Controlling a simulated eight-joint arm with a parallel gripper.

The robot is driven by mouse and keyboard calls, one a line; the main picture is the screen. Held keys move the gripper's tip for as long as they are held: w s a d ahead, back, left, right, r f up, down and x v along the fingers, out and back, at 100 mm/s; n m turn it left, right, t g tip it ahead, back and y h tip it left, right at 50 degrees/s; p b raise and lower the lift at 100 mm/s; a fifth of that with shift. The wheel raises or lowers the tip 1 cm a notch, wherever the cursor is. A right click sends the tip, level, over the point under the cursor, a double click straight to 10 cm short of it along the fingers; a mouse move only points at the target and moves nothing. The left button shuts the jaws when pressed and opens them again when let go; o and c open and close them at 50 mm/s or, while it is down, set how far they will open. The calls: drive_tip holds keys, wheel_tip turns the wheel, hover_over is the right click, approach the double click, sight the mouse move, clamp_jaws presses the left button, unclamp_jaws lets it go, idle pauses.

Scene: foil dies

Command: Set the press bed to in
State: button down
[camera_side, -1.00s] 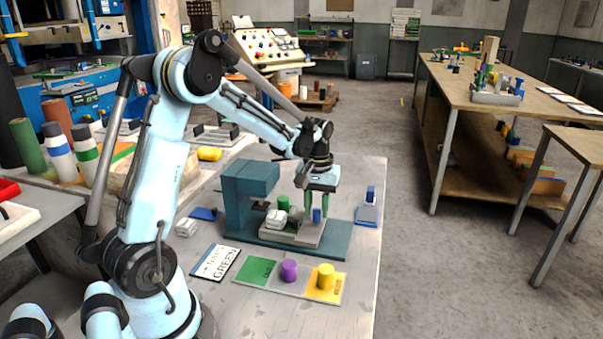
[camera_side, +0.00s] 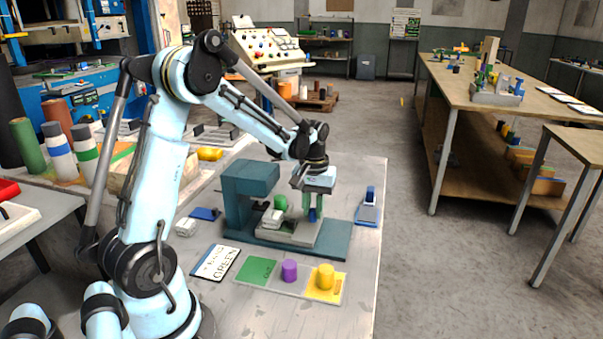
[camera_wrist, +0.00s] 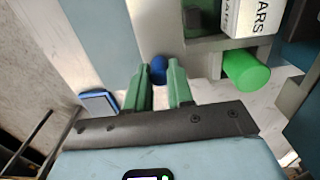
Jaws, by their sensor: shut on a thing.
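The teal press (camera_side: 250,180) stands on a flat teal base (camera_side: 338,240). Its grey press bed (camera_side: 290,238) lies on that base, partly under the press head. The bed carries a green cylinder (camera_side: 281,202) and a white block (camera_side: 273,218), which has "BARS" lettering in the wrist view (camera_wrist: 247,20). A blue knob (camera_side: 312,215) stands at the bed's right end. My gripper (camera_side: 307,212) is down at this knob, its green fingers shut around it. The wrist view shows the blue knob (camera_wrist: 159,70) between the fingertips.
A blue-and-grey stand (camera_side: 368,207) is right of the press base. In front lie a printed GREEN card (camera_side: 215,263) and a coloured strip with a green field (camera_side: 256,270), a purple cylinder (camera_side: 289,270) and a yellow cylinder (camera_side: 325,276). The table's right front is clear.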

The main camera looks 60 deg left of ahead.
sight(300, 218)
drive_tip(key=shift+s+a, duration=1.2)
drive_tip(key=c, duration=1.3)
unclamp_jaws()
drive_tip(key=shift+o, duration=0.2)
drive_tip(key=shift+r, duration=0.15)
wheel_tip(300, 218, up, 12)
drive_tip(key=s+d+f+m+t, duration=0.1)
drive_tip(key=s+d+m+t, duration=0.2)
drive_tip(key=d, duration=0.6)
drive_tip(key=s+d+f+m+t, duration=0.1)
drive_tip(key=s+d+m+t, duration=0.2)
drive_tip(key=d+m, duration=0.3)
drive_tip(key=d+t, duration=0.1)
drive_tip(key=d, duration=0.3)
drive_tip(key=shift+s+d+f, duration=0.15)
